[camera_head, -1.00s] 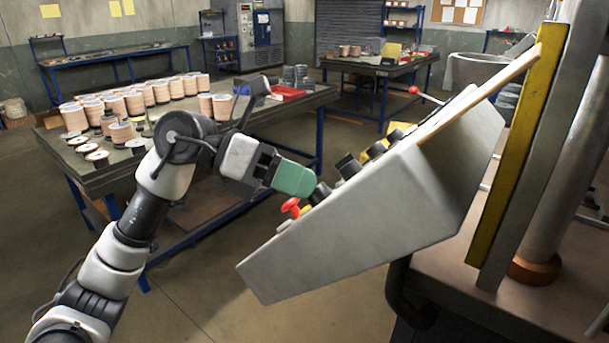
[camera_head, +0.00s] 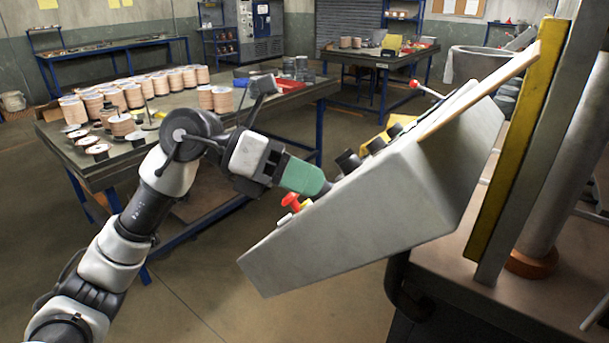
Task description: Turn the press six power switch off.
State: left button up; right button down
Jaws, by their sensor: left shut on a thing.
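The grey control box (camera_head: 370,210) of the press stands tilted at centre right, its sloping face turned up and to the left. Several dark knobs and a red button (camera_head: 291,201) stick out of that face. My left gripper (camera_head: 322,186), with green fingers, reaches in from the left and is shut on a dark switch knob at the lower part of the face. The fingers hide most of that knob, so its turn position and label cannot be read. Another black knob (camera_head: 348,161) sits just above it. My right gripper is not in view.
A red-tipped lever (camera_head: 414,84) rises behind the box. A yellow upright plate (camera_head: 517,140) of the press stands at the right. A table with stacks of discs (camera_head: 130,95) is behind my left arm. The floor below the box is clear.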

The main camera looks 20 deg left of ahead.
pick_arm(q)
jog(key=n+y+p, duration=0.1)
jog(key=n, duration=0.1)
jog(key=n+t+y+p, duration=0.1)
jog(key=n+p, duration=0.2)
jog(key=n, duration=0.1)
jog(key=shift+s+r+t+y+p, duration=0.1)
jog(key=shift+r+t+y+p, duration=0.2)
jog(key=shift+r+y, duration=0.1)
jog(key=n+y+p, duration=0.1)
jog(key=n+p, duration=0.1)
jog(key=n, duration=0.1)
jog(key=shift+d+y, duration=0.1)
jog(key=shift+y, duration=0.2)
jog(key=shift+n+y+p, duration=0.5)
jog(key=shift+n+p, duration=0.1)
jog(key=shift+n, duration=0.4)
jog(key=shift+f, duration=0.1)
jog(key=o, duration=0.6)
